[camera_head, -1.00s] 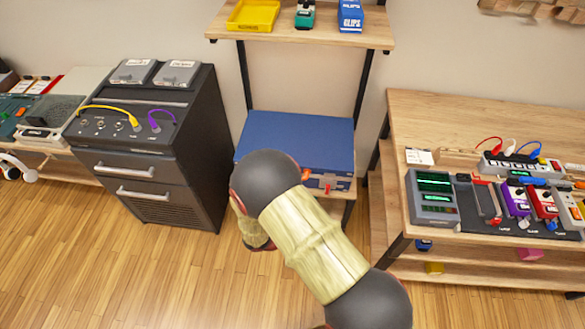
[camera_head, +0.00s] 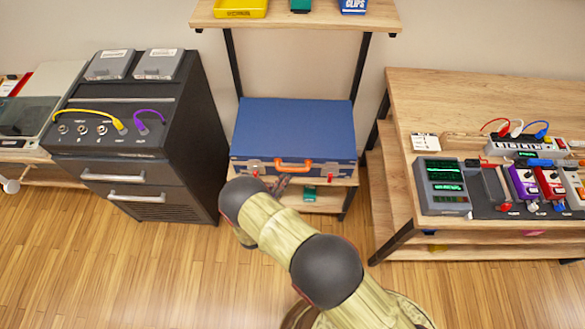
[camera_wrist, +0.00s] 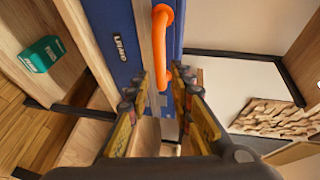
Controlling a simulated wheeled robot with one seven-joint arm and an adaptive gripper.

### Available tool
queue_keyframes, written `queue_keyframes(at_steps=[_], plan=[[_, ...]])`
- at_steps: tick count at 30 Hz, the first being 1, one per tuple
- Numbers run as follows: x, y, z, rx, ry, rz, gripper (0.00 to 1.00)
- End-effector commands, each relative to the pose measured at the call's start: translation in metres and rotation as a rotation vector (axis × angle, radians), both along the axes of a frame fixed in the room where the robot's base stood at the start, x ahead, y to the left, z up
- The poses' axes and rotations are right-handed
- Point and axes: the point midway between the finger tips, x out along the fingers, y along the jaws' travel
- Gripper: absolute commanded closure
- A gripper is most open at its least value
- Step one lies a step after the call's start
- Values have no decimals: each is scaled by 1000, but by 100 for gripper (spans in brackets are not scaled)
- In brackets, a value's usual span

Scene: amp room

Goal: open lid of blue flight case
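The blue flight case (camera_head: 295,128) lies on a wooden shelf, its lid closed. Its front has an orange handle (camera_head: 294,163) and a red-tabbed latch near each end, the left one (camera_head: 253,171) and the right one (camera_head: 335,175). My gripper (camera_head: 283,183) is in front of the case, below and slightly left of the handle, partly hidden by my arm. The blue case front (camera_wrist: 112,35) and the orange handle (camera_wrist: 161,45) lie just beyond the fingertips; contact cannot be told.
A dark cabinet (camera_head: 140,145) stands close on the left. A wooden bench (camera_head: 440,100) with pedals is on the right. An upper shelf (camera_head: 290,18) with bins is above the case. A small green box (camera_wrist: 40,54) sits below the case. Wood floor is clear in front.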

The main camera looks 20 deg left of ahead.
Motion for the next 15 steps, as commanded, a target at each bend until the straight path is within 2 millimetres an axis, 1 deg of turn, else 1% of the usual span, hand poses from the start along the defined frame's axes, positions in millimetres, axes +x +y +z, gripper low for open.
queue_keyframes(at_steps=[5, 12, 15], plan=[[15, -3, -3, -11, 2, -2, 78], [50, -10, -11, -10, 3, -3, 78], [62, -11, -13, -9, 3, -2, 78]])
